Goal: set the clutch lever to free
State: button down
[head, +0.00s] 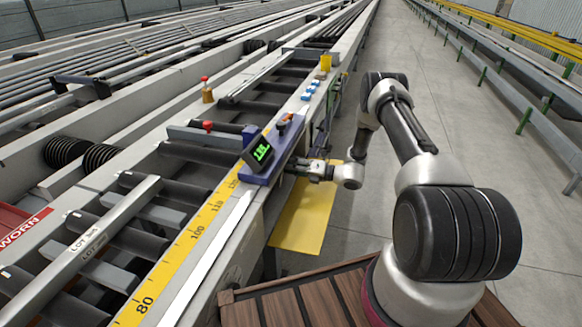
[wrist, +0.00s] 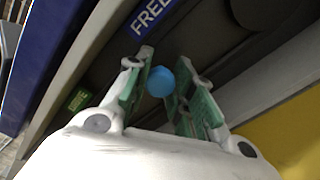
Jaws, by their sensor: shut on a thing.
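The clutch lever shows as a round blue knob (wrist: 161,82) in the wrist view. My gripper (wrist: 160,92) has its green-padded fingers on either side of the knob and is shut on it. A blue plate with the white word FREE (wrist: 152,14) lies just beyond the knob, at the top. The rest of the lever is hidden. In the head view my gripper (head: 292,168) reaches in at the side of the runout table, below the blue console (head: 259,174); the knob cannot be made out there.
A green-lit display (head: 262,152) sits on the console. A yellow scale (head: 197,233) runs along the table edge beside rollers. A steel bar (head: 85,246) lies across the rollers. A yellow floor mat (head: 303,220) is below my gripper. The aisle at right is clear.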

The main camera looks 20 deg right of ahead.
jog(key=shift+w+a, duration=0.1)
jog(key=shift+a, duration=0.1)
jog(key=c, duration=1.2)
grip_release()
jog(key=shift+a, duration=0.1)
jog(key=v, duration=1.2)
jog(key=shift+w, duration=0.1)
